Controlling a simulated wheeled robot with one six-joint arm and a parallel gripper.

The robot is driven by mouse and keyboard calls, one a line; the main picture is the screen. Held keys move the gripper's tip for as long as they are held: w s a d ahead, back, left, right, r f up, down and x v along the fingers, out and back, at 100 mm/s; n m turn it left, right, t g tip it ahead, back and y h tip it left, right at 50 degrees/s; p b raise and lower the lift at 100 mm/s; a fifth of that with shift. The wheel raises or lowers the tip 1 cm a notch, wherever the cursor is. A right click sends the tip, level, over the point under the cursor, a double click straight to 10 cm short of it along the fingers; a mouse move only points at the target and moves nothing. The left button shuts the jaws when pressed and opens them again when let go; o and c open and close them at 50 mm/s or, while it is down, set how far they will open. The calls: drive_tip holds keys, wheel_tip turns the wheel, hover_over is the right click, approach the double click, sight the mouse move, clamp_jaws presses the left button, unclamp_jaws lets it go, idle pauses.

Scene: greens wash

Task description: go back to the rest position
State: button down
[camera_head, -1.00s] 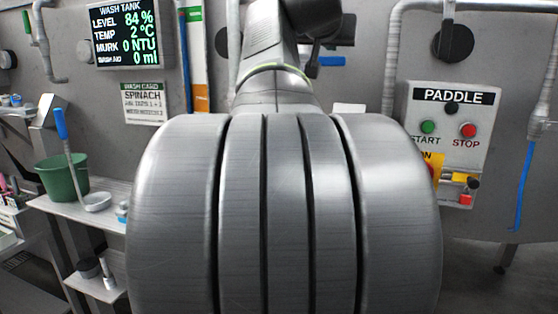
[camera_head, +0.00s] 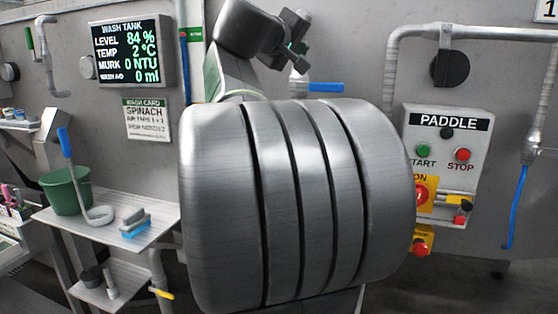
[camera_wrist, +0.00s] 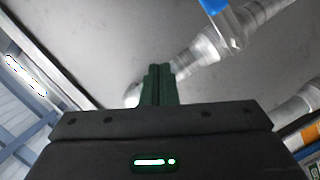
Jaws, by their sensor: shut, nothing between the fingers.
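My gripper (camera_wrist: 159,72) shows in the wrist view with its two dark green fingers pressed together and nothing between them. It points at a bare grey wall, with a pipe close behind the fingertips. In the head view my arm fills the middle, and the dark gripper end (camera_head: 292,52) shows small at the top, in front of the wall. It is apart from the objects on the shelf.
A wash tank display (camera_head: 131,53) and a spinach card (camera_head: 147,119) hang at left. A shelf (camera_head: 150,232) holds a green bucket (camera_head: 66,192), blue-handled ladle (camera_head: 67,145) and blue brush (camera_head: 135,222). The paddle panel (camera_head: 444,180) is at right.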

drive_tip(key=shift+w+a+n+t+h+p, duration=0.25)
drive_tip(key=shift+a+n+p, duration=0.4)
drive_tip(key=shift+a+n, duration=0.45)
drive_tip(key=shift+w+a+n+t+h+p, duration=0.15)
drive_tip(key=shift+w+a+n+h+p, duration=0.35)
drive_tip(key=shift+a+n, duration=0.55)
drive_tip(key=shift+s+d, duration=0.15)
drive_tip(key=shift+d, duration=0.05)
